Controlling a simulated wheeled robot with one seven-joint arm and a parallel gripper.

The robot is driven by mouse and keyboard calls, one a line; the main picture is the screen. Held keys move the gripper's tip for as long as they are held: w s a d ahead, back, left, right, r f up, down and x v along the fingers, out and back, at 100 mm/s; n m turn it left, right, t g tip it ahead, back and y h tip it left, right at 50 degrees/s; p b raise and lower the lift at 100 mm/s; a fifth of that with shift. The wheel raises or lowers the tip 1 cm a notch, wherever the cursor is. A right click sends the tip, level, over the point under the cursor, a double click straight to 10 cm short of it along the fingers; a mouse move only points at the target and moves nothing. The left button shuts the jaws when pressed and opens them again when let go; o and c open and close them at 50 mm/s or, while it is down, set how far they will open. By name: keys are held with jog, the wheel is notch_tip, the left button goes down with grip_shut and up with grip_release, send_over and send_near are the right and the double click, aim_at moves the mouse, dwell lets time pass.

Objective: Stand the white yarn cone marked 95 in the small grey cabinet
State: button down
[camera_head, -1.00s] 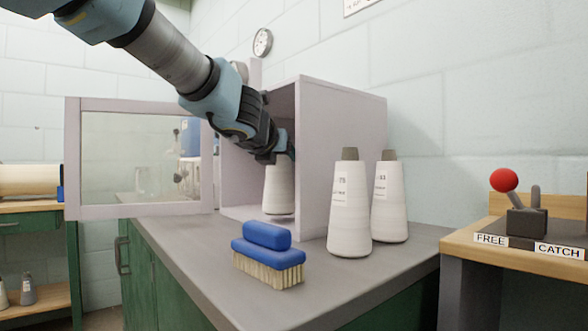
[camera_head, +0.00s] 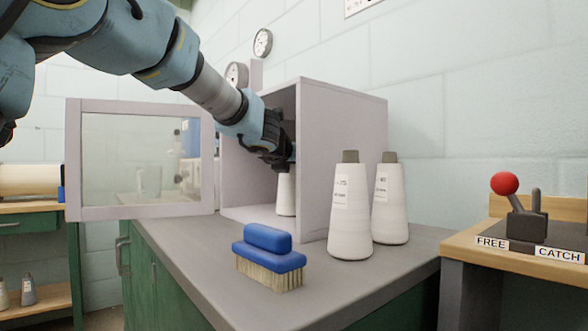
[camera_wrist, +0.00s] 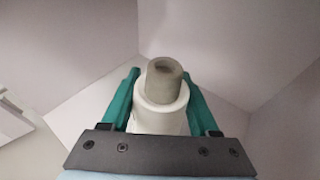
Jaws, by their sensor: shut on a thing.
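The small grey cabinet (camera_head: 340,150) stands on the bench, and its glass-paned door (camera_head: 140,160) is swung open to the left. My gripper (camera_head: 280,163) reaches inside through the open front. It is shut on a white yarn cone (camera_head: 286,195), held upright low over the cabinet floor; I cannot tell whether its base touches. The cone's number is hidden. In the wrist view, the two green fingers sit either side of the white cone (camera_wrist: 160,118), whose grey tip points toward the camera.
Two other white cones stand outside, right of the cabinet: a front one (camera_head: 350,210) and one behind it (camera_head: 390,205). A blue brush (camera_head: 268,255) lies on the bench (camera_head: 200,265) before the cabinet. A red-knobbed lever (camera_head: 505,185) stands at the right.

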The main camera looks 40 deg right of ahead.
jog(key=shift+c, duration=0.6)
grip_release()
jog(key=p+v, duration=0.1)
jog(key=v, duration=1.1)
